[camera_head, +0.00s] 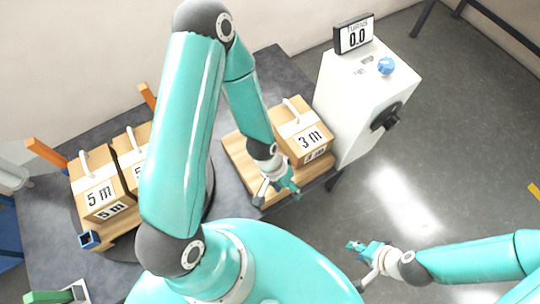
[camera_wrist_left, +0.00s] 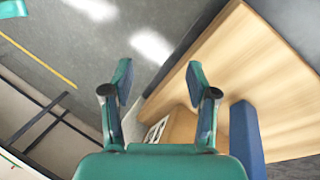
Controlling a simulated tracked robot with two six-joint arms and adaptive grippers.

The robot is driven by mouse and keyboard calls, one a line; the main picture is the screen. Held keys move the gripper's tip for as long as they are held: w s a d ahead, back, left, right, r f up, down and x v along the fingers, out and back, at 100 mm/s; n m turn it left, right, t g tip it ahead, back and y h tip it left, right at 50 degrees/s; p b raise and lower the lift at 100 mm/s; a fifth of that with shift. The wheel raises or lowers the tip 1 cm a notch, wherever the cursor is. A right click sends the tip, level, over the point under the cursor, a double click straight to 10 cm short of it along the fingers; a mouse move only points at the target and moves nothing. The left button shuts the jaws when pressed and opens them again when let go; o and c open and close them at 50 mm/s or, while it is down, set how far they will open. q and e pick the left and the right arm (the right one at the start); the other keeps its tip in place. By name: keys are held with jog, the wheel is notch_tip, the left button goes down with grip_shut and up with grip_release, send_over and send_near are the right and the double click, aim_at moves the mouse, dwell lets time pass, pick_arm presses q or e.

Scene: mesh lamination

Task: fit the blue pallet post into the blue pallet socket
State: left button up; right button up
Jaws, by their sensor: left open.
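The blue socket (camera_head: 89,239) is a small square tube with an open top, at the near left corner of the left pallet in the head view. A blue bar (camera_wrist_left: 246,140), which looks like the blue post, shows in the left wrist view beside the wooden board. It is to the right of my left gripper's (camera_wrist_left: 160,78) fingers and not between them. My left gripper is open and empty; in the head view it (camera_head: 280,188) is at the near edge of the right wooden pallet (camera_head: 237,160). I cannot make out the post clearly there. My right gripper (camera_head: 361,258) is over the floor.
Boxes marked 5 m (camera_head: 98,186) stand on the left pallet beside orange posts (camera_head: 45,151). A 3 m box (camera_head: 303,138) stands on the right pallet. A white machine (camera_head: 360,95) with a 0.0 display is to its right.

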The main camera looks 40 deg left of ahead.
pick_arm(q)
jog(key=w+a+r+m+y+b, duration=0.1)
jog(key=w+a+r+m+b, duration=0.15)
jog(key=w+r, duration=0.6)
jog(key=s+a+r+m+y+b, duration=0.1)
jog(key=s+a+r+y, duration=0.1)
jog(key=a+r, duration=0.5)
jog(key=s+a+r+m+y+b, duration=0.1)
jog(key=a+r+m+b, duration=0.1)
jog(key=r, duration=0.9)
notch_tip(320, 180, down, 10)
jog(key=shift+s+f+b, duration=0.1)
jog(key=shift+s+b, duration=0.05)
jog(key=shift+b, duration=0.4)
notch_tip(320, 180, down, 6)
jog(key=shift+w+b, duration=0.2)
jog(key=shift+b, duration=0.25)
grip_shut()
